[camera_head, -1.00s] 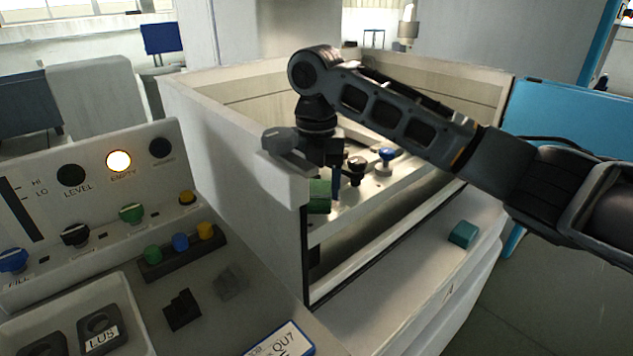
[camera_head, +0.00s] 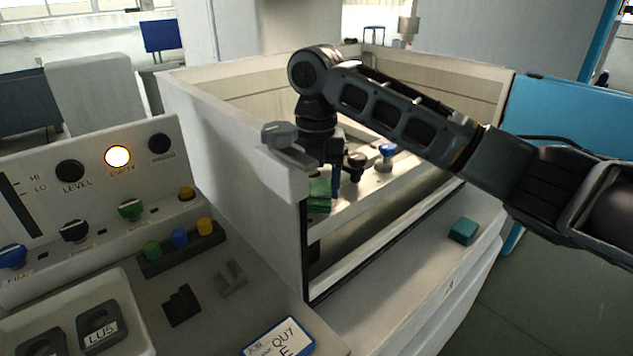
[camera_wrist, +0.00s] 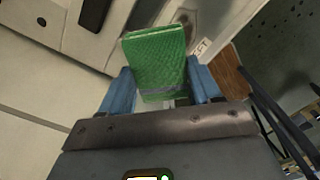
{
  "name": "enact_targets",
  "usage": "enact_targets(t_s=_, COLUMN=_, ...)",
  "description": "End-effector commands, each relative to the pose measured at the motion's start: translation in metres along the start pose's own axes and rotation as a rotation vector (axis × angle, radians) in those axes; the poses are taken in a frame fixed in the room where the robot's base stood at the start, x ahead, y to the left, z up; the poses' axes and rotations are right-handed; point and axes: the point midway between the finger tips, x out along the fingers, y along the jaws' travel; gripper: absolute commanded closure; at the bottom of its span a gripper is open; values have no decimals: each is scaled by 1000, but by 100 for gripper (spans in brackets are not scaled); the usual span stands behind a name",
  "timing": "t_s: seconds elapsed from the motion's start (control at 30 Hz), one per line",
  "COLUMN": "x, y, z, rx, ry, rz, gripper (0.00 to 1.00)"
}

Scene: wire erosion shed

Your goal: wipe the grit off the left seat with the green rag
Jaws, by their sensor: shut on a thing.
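The green rag (camera_wrist: 158,58) is a folded textured block between the two blue fingers of my gripper (camera_wrist: 163,92) in the wrist view. In the head view the rag (camera_head: 319,193) shows below my gripper (camera_head: 328,178), inside the open white tank (camera_head: 238,140) near its front left corner. My gripper is shut on the rag. A pale metal surface lies under the rag, with a dark round mark (camera_wrist: 182,17) just beyond it in the wrist view. The left seat and any grit on it cannot be made out clearly; my gripper and the tank wall hide part of that area.
Blue (camera_head: 387,153) and black (camera_head: 355,165) knobs stand on the plate right of my gripper. A grey knob (camera_head: 279,133) tops the tank's front corner. A teal block (camera_head: 463,231) lies on the ledge outside. A control panel (camera_head: 95,190) stands at left.

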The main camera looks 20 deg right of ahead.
Motion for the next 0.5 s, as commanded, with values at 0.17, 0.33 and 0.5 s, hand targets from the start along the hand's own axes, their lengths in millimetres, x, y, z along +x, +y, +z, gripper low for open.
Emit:
enact_targets(t_s=0.17, x=4, y=0, z=0, rx=0, ry=0, rz=0, gripper=62)
enact_targets(t_s=0.33, x=7, y=0, z=0, rx=0, ry=0, rz=0, gripper=62)
enact_targets(t_s=0.5, x=10, y=0, z=0, rx=0, ry=0, rz=0, gripper=62)
